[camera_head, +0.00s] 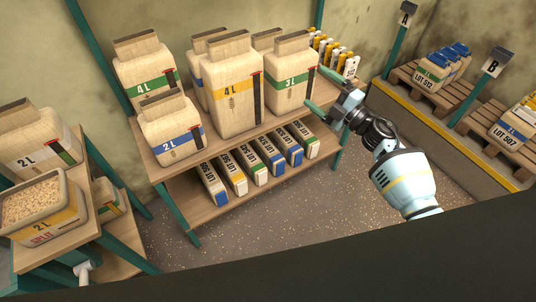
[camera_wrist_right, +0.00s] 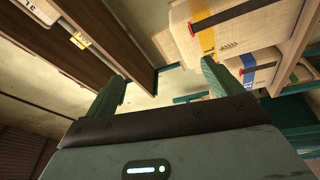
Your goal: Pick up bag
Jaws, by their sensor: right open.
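Several paper bags stand on the upper shelf of the rack. A bag marked 3L with a green band (camera_head: 288,75) is at the right end. A larger 4L bag with a yellow band (camera_head: 231,92) is left of it, and a 2L bag with a blue band (camera_head: 171,130) stands at the front left. A 4L bag with a green band (camera_head: 145,73) is behind. My right gripper (camera_head: 324,91) is open and empty, just right of the 3L bag. In the right wrist view its two fingers (camera_wrist_right: 160,85) are spread, with bags at upper right. My left gripper is not visible.
Narrow LOT boxes (camera_head: 252,165) fill the lower shelf (camera_head: 218,202). At left, an open SPLIT bag of grain (camera_head: 42,212) and a 2L bag (camera_head: 38,140) stand on another rack. Pallets (camera_head: 490,135) with LOT bags lie at right. Speckled floor (camera_head: 310,205) is clear.

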